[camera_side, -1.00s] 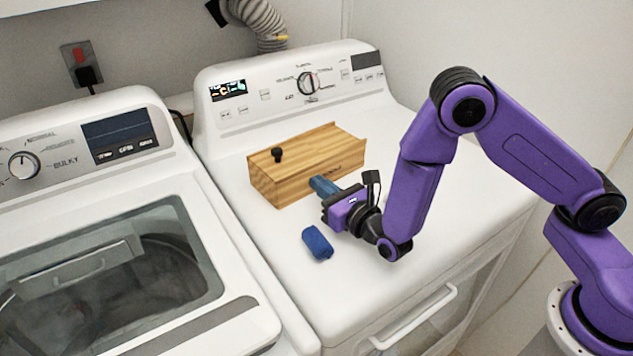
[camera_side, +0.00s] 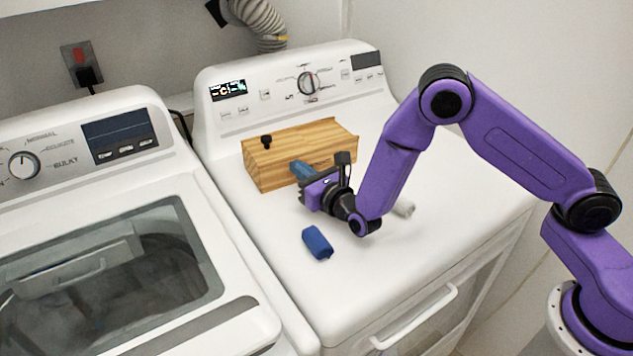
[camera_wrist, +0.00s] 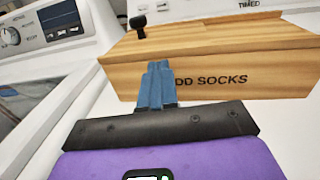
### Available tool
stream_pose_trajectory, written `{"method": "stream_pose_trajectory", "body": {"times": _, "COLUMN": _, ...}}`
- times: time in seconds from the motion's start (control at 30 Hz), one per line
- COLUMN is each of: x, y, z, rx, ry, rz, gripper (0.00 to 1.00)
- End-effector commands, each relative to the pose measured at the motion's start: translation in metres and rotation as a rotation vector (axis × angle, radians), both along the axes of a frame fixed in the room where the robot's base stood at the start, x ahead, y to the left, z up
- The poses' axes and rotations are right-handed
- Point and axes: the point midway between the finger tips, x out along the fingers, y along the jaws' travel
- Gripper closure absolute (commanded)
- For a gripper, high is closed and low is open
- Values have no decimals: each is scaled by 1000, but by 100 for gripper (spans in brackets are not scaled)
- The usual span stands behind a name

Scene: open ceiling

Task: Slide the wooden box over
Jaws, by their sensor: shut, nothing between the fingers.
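The wooden box (camera_side: 325,139) sits on top of the right-hand white machine, near its control panel. It has a black knob on its top near the left end. In the wrist view the box (camera_wrist: 215,65) shows lettering that reads "DD SOCKS", with its start hidden behind my fingers. My gripper (camera_side: 297,167) is shut and empty, its blue fingertips at the near long side of the box, left of its middle. In the wrist view the fingertips (camera_wrist: 155,68) overlap that face and appear to touch it.
A small dark blue object (camera_side: 318,243) lies on the machine top in front of the box. The other machine (camera_side: 120,230), with a glass lid, stands at left. The front right of the machine top is clear.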

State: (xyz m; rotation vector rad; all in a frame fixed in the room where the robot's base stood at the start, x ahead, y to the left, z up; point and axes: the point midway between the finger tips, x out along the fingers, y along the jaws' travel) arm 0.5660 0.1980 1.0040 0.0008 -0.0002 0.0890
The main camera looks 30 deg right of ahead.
Motion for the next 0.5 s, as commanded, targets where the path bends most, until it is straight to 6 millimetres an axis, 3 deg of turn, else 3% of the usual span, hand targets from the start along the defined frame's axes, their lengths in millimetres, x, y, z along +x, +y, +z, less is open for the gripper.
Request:
{"method": "stream_pose_trajectory", "body": {"times": 0.2, "x": 41, "y": 2, "z": -1, "rx": 1, "ry": 0, "rz": -4, "gripper": 100}}
{"method": "stream_pose_trajectory", "body": {"times": 0.5, "x": 57, "y": 4, "z": -1, "rx": -2, "ry": 2, "rz": -1, "gripper": 100}}
